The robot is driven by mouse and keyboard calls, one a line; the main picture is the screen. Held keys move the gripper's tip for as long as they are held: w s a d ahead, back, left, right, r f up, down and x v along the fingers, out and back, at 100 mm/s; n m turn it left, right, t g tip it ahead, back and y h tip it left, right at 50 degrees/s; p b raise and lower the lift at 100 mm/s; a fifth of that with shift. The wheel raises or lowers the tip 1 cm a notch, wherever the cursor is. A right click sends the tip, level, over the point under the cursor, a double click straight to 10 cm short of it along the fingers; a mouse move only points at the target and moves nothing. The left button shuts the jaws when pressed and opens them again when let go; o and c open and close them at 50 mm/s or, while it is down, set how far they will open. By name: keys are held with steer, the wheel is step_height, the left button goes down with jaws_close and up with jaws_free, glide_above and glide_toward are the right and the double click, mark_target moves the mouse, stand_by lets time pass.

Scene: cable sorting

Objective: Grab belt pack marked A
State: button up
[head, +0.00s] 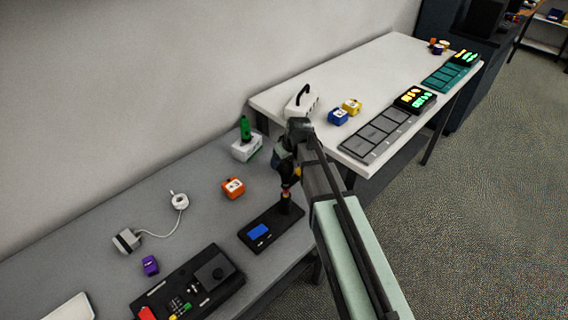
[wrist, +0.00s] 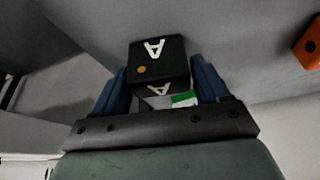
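The black belt pack marked A (wrist: 158,62) shows in the wrist view, with a white A on two faces and an orange dot. It sits between the two blue fingers of my gripper (wrist: 160,75), which lie close against its left and right sides with no clear gap. A white and green patch (wrist: 182,99) shows just below it; I cannot tell whether it is part of the pack. In the head view my gripper (head: 281,158) is over the right end of the grey desk, and my arm hides the pack.
An orange block (head: 233,188), a white box with a green bottle (head: 246,148) and a black tray (head: 265,237) stand around my gripper. A white table (head: 375,75) rises to the right, with blue (head: 338,116) and yellow (head: 352,107) blocks near its closer end.

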steer(key=c, duration=0.7)
steer(key=shift+r, duration=0.1)
steer(key=shift+c, duration=0.2)
